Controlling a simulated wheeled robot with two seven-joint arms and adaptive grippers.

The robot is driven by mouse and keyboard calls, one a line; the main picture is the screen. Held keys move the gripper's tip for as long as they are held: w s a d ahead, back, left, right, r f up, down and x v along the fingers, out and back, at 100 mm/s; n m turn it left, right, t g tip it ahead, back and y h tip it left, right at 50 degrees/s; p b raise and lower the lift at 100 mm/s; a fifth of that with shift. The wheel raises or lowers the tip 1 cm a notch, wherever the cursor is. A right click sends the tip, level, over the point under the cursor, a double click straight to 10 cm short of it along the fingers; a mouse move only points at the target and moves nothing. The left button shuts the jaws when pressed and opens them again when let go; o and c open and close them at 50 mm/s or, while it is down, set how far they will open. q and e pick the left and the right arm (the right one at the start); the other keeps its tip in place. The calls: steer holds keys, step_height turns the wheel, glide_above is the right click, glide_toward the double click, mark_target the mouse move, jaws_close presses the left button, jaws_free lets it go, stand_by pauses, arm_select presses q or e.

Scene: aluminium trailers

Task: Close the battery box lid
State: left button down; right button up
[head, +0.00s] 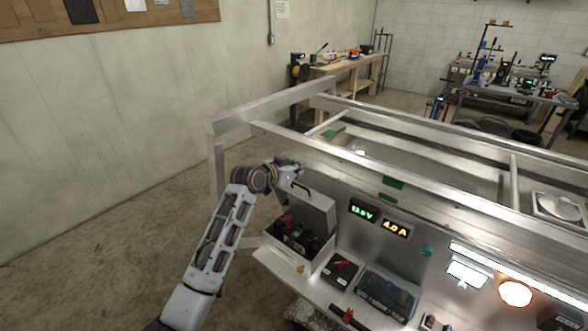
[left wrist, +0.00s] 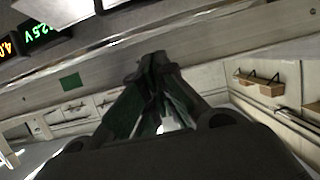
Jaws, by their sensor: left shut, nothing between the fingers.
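The battery box (head: 318,262) stands on the trailer's front shelf with its dark, red-marked contents showing. Its grey lid (head: 314,215) is open and stands up at the back of the box, with a dark handle near its top edge. My left gripper (head: 298,166) is shut and empty, just above and behind the lid's top edge; I cannot tell whether it touches. In the left wrist view its fingers (left wrist: 158,68) are together, and a pale panel (left wrist: 55,8), perhaps the lid, shows at the top left. My right gripper is out of view.
Lit displays (head: 380,218) are on the panel right of the lid. A small black box (head: 339,270) and a larger dark case (head: 387,291) sit on the shelf to the right. The trailer's aluminium rail (head: 370,165) runs behind the gripper. Open floor lies left.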

mark_target(299, 185)
arm_select(q)
steer(key=shift+p+x, duration=0.3)
steer(key=shift+x, duration=1.4)
steer(key=shift+s+a+f+p, duration=0.25)
steer(key=shift+s+f, duration=0.1)
steer(key=shift+f, duration=0.15)
steer(key=shift+s+a+f+p, duration=0.1)
steer(key=shift+s+a+f, duration=0.2)
steer(key=shift+s+f, duration=0.15)
steer(key=shift+s+a+f, duration=0.3)
steer(key=shift+f, duration=0.25)
steer(key=shift+s+f, duration=0.1)
steer(key=shift+s+a+f+b, duration=0.15)
steer(key=shift+s+a+b, duration=0.1)
steer(key=shift+b, duration=0.2)
